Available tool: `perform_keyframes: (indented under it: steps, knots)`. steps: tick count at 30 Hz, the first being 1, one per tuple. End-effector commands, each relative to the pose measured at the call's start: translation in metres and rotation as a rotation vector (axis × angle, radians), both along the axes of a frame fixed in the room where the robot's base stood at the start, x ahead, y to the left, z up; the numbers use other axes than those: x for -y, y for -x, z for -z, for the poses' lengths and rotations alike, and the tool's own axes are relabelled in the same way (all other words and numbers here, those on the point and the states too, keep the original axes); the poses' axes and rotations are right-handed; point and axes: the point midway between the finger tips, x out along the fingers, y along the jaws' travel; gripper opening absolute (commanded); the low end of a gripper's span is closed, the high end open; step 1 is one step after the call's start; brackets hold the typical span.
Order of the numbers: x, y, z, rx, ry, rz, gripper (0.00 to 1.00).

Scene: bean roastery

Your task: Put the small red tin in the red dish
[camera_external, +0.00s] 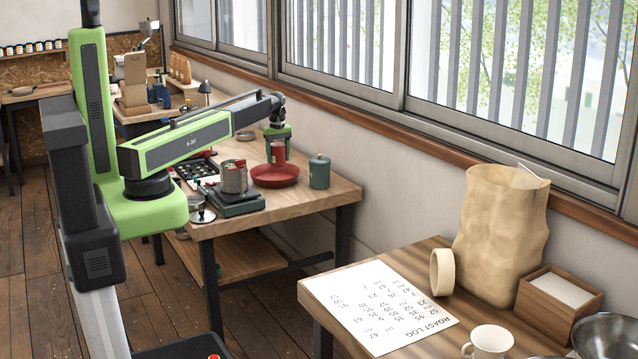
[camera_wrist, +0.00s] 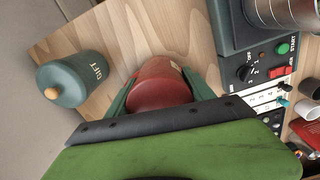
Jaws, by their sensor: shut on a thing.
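The small red tin (camera_external: 279,153) is between the fingers of my gripper (camera_external: 278,142), which is shut on it. In the wrist view the tin (camera_wrist: 162,84) sits between the two green fingers of my gripper (camera_wrist: 163,92). The red dish (camera_external: 275,178) stands on the far wooden table, and the tin shows upright over its back part in the external view. I cannot tell whether the tin's base touches the dish.
A green canister (camera_external: 319,172) stands right of the dish; its GIFT label shows in the wrist view (camera_wrist: 72,80). A scale (camera_external: 236,200) with a metal cup (camera_external: 234,178) stands at the left. Bare wood (camera_external: 318,199) lies in front of the canister.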

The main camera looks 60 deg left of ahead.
Motion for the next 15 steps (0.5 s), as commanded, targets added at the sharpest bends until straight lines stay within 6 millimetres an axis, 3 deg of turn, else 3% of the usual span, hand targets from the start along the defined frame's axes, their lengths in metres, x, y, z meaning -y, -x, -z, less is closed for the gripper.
perform_keyframes:
  steps: [9, 15]
  knots:
    - [-0.078, 0.007, 0.055, 0.0, 0.0, -0.004, 0.16]
    - [-0.109, 0.011, 0.07, 0.0, 0.0, -0.001, 0.16]
